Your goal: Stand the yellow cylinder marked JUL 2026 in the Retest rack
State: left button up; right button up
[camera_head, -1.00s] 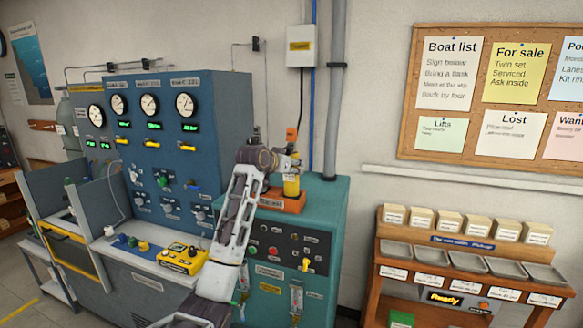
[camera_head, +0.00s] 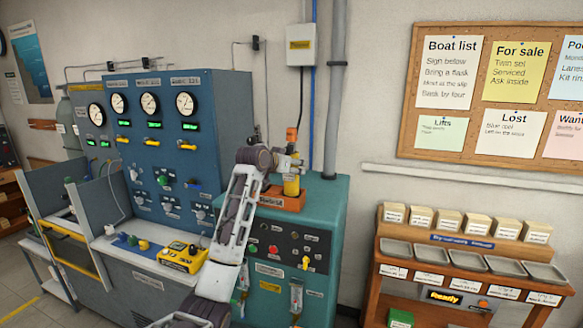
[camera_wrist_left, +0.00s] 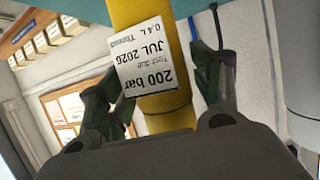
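The yellow cylinder (camera_head: 291,186) is upright at the orange rack (camera_head: 284,203) on top of the teal cabinet. Its lower end overlaps the rack, but I cannot tell whether it is seated. The rack's front label is too blurred to read surely. In the left wrist view the cylinder (camera_wrist_left: 168,104) carries a white label (camera_wrist_left: 143,65) reading JUL 2026 and 200 bar, upside down. My left gripper (camera_head: 288,164) is at the cylinder; in the wrist view its fingers (camera_wrist_left: 157,85) flank the cylinder closely and appear shut on it. My right gripper is out of view.
The blue gauge panel (camera_head: 172,130) stands left of the rack. A yellow device (camera_head: 182,259) lies on the bench there. A grey pipe (camera_head: 335,90) runs down the wall behind the cabinet. A wooden stand with grey trays (camera_head: 432,256) is at the right.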

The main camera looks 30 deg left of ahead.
pick_arm(q)
jog(key=shift+f, duration=0.1)
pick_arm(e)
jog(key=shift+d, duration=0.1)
pick_arm(q)
jog(key=v, duration=1.2)
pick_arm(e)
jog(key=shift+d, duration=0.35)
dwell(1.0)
